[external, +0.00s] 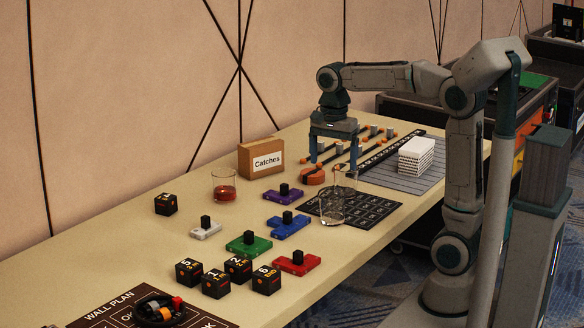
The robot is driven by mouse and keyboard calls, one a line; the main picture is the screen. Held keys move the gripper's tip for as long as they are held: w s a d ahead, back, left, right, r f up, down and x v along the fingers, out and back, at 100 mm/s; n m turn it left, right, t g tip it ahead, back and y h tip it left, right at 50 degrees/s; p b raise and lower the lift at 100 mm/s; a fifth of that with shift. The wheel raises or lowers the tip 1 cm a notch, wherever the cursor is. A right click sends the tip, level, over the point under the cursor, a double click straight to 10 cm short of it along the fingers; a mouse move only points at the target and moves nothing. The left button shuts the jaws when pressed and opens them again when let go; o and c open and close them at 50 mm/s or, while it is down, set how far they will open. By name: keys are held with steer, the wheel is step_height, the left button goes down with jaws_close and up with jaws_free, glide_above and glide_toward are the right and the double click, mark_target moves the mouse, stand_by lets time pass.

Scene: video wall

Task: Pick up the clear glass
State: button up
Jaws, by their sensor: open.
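A clear glass (332,210) stands upright on the dark printed mat (372,209) near the middle of the table. Another clear, glass-like outline (345,181) shows just behind it; I cannot tell whether it is a separate glass. My gripper (333,163) points down with its fingers apart, above and behind the clear glass. Nothing is visibly held between the fingers. Orange parts on the table show behind and below the fingertips.
A glass with reddish liquid (224,188) stands left, near a cardboard "Catches" box (261,159). Coloured blocks with black knobs, such as the blue one (288,226), and black cubes (213,282) lie in front. A white stack (416,155) sits right on a grey mat.

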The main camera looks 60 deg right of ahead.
mark_target(333, 205)
steer(key=shift+m, duration=0.3)
step_height(333, 205, down, 14)
steer(key=b, duration=0.5)
steer(key=shift+d, duration=0.1)
steer(key=shift+r, duration=0.1)
steer(key=c, duration=1.2)
